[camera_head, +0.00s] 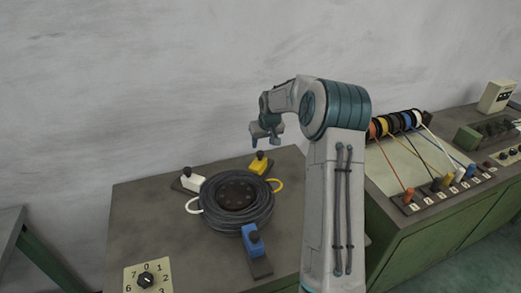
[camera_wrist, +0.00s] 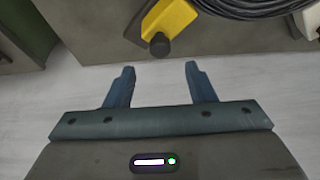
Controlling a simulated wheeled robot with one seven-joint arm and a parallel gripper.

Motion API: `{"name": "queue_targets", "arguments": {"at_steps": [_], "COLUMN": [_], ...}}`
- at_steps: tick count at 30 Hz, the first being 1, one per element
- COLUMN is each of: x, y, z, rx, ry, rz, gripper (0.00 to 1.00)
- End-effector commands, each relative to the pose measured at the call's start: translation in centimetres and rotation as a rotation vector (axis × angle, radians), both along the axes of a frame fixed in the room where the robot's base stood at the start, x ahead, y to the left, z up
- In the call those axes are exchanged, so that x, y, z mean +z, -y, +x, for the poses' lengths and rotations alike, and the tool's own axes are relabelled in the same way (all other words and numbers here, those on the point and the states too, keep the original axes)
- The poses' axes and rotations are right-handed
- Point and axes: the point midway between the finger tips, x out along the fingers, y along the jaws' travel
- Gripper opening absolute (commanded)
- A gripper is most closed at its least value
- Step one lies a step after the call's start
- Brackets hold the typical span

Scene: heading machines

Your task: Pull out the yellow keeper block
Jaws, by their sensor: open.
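The yellow keeper block (camera_head: 258,166) sits at the back edge of the table, beside the black cable coil (camera_head: 238,203), with a black knob on top. In the wrist view the yellow keeper block (camera_wrist: 170,18) shows at the top, its black knob (camera_wrist: 159,44) pointing toward my gripper. My gripper (camera_wrist: 159,68) is open and empty, its two blue fingers apart and not touching the block. In the head view my gripper (camera_head: 254,143) hangs above and behind the yellow block.
A white block (camera_head: 192,180) and a blue block (camera_head: 252,241) also stand around the coil. A numbered dial (camera_head: 147,280) is at the table's front left. A second bench (camera_head: 425,215) with coloured cables and plugs stands to the right. A grey wall is behind.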

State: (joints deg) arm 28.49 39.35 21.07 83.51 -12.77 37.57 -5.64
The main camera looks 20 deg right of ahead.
Motion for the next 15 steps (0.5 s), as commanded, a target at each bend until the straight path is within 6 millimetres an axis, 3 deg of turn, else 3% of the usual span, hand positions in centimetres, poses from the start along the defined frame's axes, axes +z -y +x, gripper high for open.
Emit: {"name": "queue_targets", "arguments": {"at_steps": [9,15], "x": [-4.8,-6.4], "y": [0.0,0.0], "z": [2.0,2.7], "rx": [-0.001,-0.001], "ry": [-0.002,0.0], "rz": [0.001,0.0], "gripper": [0.5,0.5]}}
